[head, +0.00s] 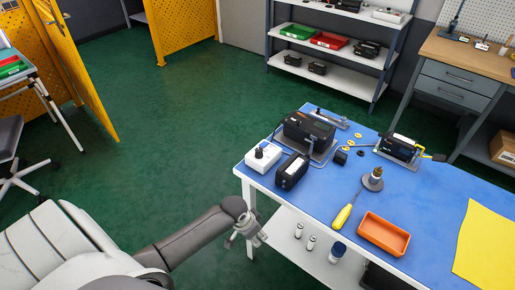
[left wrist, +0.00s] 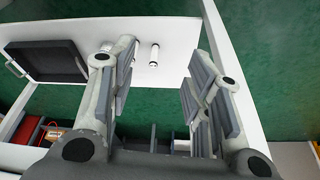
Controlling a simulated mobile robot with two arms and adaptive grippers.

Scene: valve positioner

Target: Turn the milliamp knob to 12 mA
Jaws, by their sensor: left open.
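A white box (head: 263,160) with a dark knob (head: 259,152) on top stands at the near left corner of the blue table top (head: 320,190). This looks like the milliamp knob, but its markings are too small to read. Beside it stands a black device (head: 291,171) with a pale label. A larger black unit (head: 308,131) sits behind on a metal bracket. My left gripper (head: 250,235) is low in front of the table's left edge, apart from the knob. In the left wrist view its fingers (left wrist: 160,95) are spread and empty. My right gripper is not seen.
A yellow-handled screwdriver (head: 346,210), an orange tray (head: 384,234), a grey round stand (head: 373,180) and a yellow sheet (head: 485,245) lie on the table. A lower white shelf (head: 288,222) holds small cylinders. Green floor is open to the left.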

